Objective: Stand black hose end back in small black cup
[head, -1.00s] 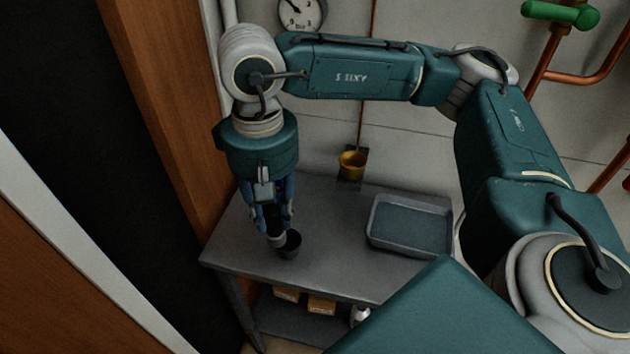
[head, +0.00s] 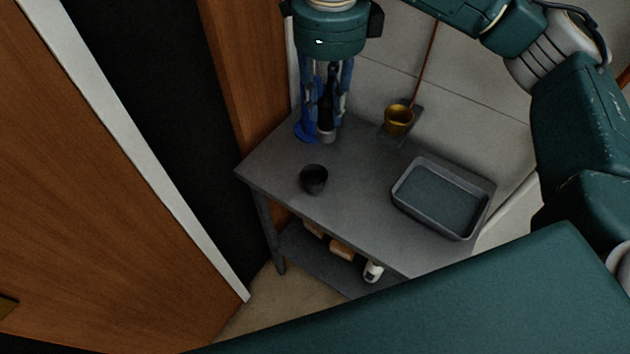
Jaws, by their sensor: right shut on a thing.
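The small black cup (head: 314,181) stands upright on the grey bench, near its left front edge. Its dark inside looks empty, though this is hard to tell. My right gripper (head: 326,118) points down above the back left of the bench, beyond the cup in the picture. It is shut on the black hose end (head: 326,102), a dark, roughly upright piece with a paler lower tip. The hose end is apart from the cup. The fingers partly hide it. My left gripper is not in view.
A grey tray (head: 403,204) is on the bench's right. Boxes (head: 342,249) and a white bottle (head: 373,271) sit below. The bench around the black cup is clear.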

